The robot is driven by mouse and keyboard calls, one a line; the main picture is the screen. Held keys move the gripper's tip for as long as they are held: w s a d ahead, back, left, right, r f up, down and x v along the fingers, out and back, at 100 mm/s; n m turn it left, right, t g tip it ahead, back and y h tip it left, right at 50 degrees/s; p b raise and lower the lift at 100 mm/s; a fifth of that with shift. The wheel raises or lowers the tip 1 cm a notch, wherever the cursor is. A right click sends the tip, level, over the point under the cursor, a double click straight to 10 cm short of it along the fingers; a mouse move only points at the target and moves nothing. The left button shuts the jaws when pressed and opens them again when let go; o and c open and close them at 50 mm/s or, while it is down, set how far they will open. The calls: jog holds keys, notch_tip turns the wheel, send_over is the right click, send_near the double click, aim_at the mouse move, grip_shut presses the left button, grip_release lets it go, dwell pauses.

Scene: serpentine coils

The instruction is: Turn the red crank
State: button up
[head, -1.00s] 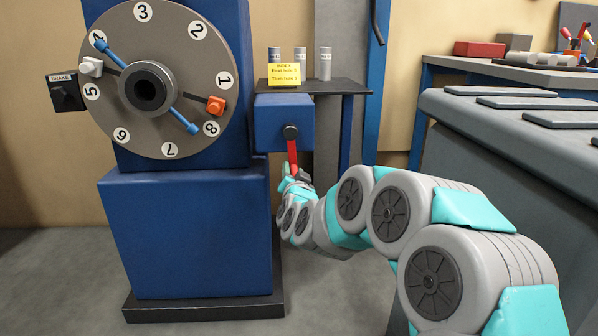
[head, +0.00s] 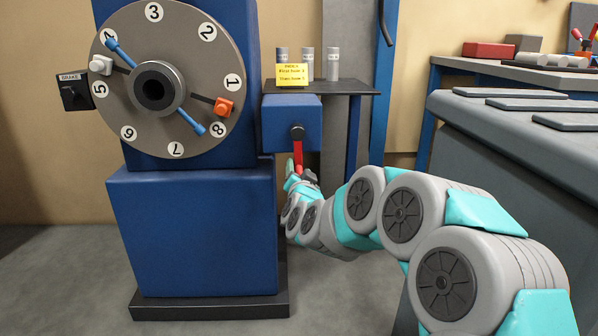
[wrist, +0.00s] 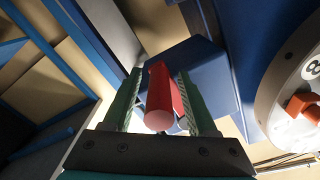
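The red crank (head: 298,156) hangs straight down from a dark hub on the front of a small blue box (head: 278,112). In the wrist view the red crank (wrist: 160,105) shows its round handle end toward the camera. My gripper (head: 298,182) is at the crank's lower end in the head view. In the wrist view my gripper (wrist: 160,85) has its green fingers on either side of the red handle, with a visible gap at its sides. The fingers look open around it. The head view hides the finger contact.
A grey numbered dial (head: 200,60) with a blue bar, an orange peg (head: 224,107) and a white peg stands left of the crank. A black brake box (head: 76,91) is beside it. A yellow note (head: 291,75) and grey cylinders are above. A grey cabinet (head: 500,150) stands right.

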jog(key=shift+s, duration=0.1)
jog(key=s, duration=0.7)
jog(key=shift+s+p, duration=0.3)
jog(key=shift+p, duration=0.05)
